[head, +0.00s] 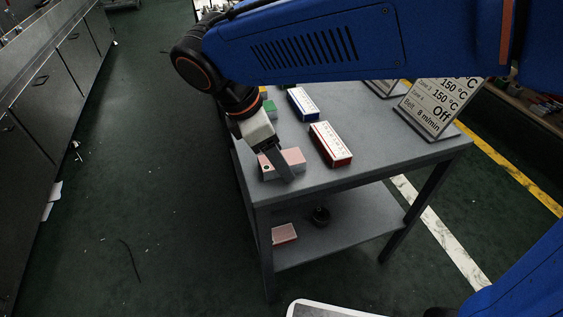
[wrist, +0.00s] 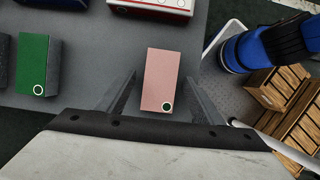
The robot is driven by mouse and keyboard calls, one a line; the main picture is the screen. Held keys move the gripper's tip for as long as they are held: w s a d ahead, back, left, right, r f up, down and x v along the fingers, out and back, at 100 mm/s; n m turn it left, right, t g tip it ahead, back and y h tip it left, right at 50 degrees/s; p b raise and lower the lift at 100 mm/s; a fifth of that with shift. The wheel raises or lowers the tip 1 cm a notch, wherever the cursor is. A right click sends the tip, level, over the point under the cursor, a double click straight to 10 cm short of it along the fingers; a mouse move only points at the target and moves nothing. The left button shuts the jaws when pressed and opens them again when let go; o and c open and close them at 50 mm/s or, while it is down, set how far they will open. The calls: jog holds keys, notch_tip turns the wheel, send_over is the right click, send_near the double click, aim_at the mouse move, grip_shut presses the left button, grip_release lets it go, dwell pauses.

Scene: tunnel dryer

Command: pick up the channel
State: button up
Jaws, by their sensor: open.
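No piece in view is clearly recognisable as a channel. A pink block (head: 297,157) with a small dark round mark lies on the grey table's top near its front left corner. In the wrist view the pink block (wrist: 160,72) lies between the two finger tips, with a gap on each side. My gripper (wrist: 160,92) is open around it and holds nothing. In the head view my gripper (head: 276,163) points down at the block, and a finger hides the block's middle. I cannot tell how far the finger tips are above the table.
A green block (head: 269,107), a blue-and-white box (head: 302,103) and a red-and-white box (head: 330,143) stand nearby on the table (head: 395,155). A sign (head: 438,107) stands on the right. The lower shelf (head: 350,240) holds another pink block (head: 284,234) and a dark round thing (head: 321,215).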

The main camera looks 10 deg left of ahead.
jog(key=c, duration=1.2)
notch_tip(320, 180, up, 18)
jog(key=shift+r, duration=0.25)
